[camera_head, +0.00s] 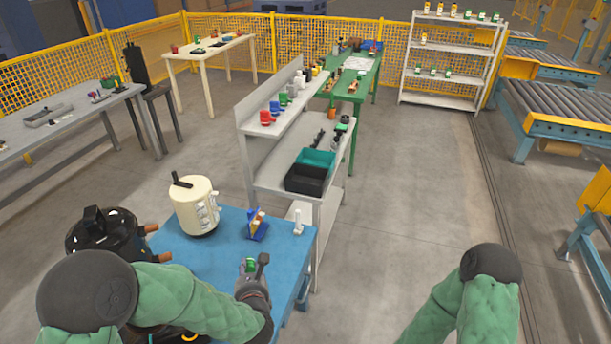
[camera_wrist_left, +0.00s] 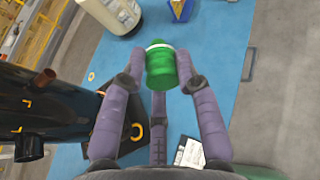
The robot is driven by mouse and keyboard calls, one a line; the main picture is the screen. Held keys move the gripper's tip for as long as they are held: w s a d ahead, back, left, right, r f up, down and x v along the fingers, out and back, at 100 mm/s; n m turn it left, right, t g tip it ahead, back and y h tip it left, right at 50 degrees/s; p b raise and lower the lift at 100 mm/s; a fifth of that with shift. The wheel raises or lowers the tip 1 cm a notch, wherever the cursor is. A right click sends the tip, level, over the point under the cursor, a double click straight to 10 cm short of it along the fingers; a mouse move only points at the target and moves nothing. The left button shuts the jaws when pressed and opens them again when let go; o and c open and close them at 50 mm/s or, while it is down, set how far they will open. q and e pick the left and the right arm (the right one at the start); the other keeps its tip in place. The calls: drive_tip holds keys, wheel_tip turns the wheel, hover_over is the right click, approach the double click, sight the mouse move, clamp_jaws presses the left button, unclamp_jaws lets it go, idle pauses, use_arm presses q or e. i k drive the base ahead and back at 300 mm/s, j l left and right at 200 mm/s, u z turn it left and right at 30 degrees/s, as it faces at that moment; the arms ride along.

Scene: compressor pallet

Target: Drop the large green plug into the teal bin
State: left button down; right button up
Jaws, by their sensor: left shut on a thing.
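My left gripper (camera_head: 252,268) is shut on the large green plug (camera_wrist_left: 161,69), which has a pale ring at its far end. In the left wrist view the plug sits between the purple-grey fingers of the gripper (camera_wrist_left: 162,66), above the blue table. In the head view only a small green part of the plug (camera_head: 250,264) shows between the fingers. The teal bin (camera_head: 318,157) is on the grey workbench, beyond the blue table and to the right of the gripper. Only my right arm's sleeve shows; its gripper is out of view.
A black bin (camera_head: 306,180) stands directly in front of the teal one.

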sight(318, 163)
drive_tip(key=i+l, duration=0.25)
drive_tip(key=i, duration=0.25)
drive_tip(key=i+l, duration=0.3)
drive_tip(key=i, duration=0.15)
drive_tip(key=i+l, duration=0.25)
drive_tip(key=i, duration=0.25)
drive_tip(key=i+l, duration=0.3)
drive_tip(key=i, duration=0.15)
drive_tip(key=i+l, duration=0.25)
drive_tip(key=i, duration=0.25)
drive_tip(key=i+l, duration=0.25)
drive_tip(key=i, duration=0.2)
